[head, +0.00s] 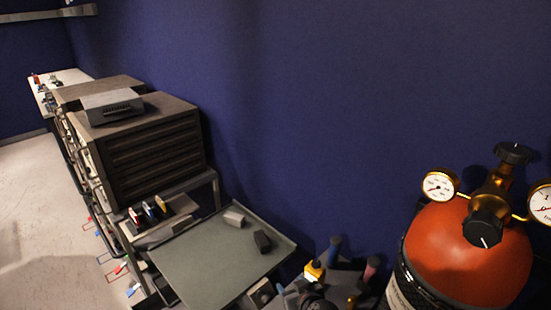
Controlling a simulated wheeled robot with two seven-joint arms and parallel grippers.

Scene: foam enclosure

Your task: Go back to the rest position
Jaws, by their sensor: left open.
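My right gripper is not in view.
A grey tray table (205,262) holds a light block (234,219) and a dark block (262,241). A dark drawer cabinet (155,150) stands behind it. An orange gas cylinder (465,255) with gauges stands at right. Open floor (40,215) lies at left.

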